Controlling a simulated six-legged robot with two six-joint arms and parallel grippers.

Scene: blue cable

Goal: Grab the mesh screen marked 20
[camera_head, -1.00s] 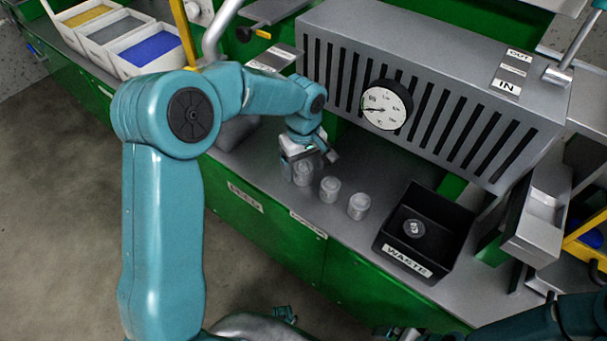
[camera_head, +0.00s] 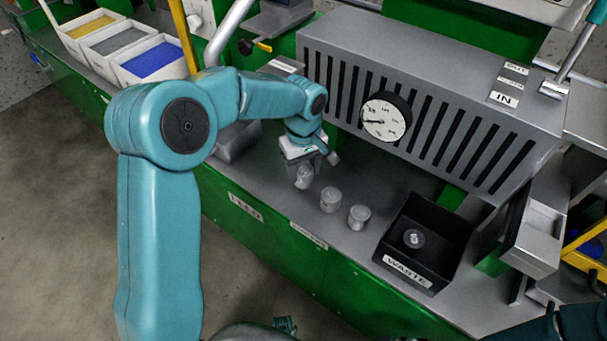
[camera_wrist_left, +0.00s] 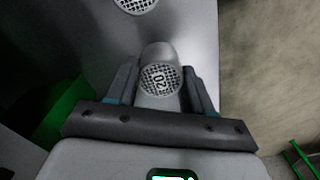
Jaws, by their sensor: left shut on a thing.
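The mesh screen marked 20 (camera_wrist_left: 160,79) is a small grey cylinder with a round mesh face. In the left wrist view it sits between the two fingers of my left gripper (camera_wrist_left: 161,88), which is shut on it. In the head view my left gripper (camera_head: 304,165) holds this screen (camera_head: 303,179) above the grey bench, and the screen looks tilted. Two similar grey cylinders stand to its right, a middle one (camera_head: 331,199) and a right one (camera_head: 359,216). My right gripper is not in view.
A black waste bin (camera_head: 447,234) with a small round piece inside stands to the right. Behind is a grey slotted machine (camera_head: 430,85) with a dial gauge (camera_head: 386,116). Trays of yellow, grey and blue material (camera_head: 150,60) stand at the far left.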

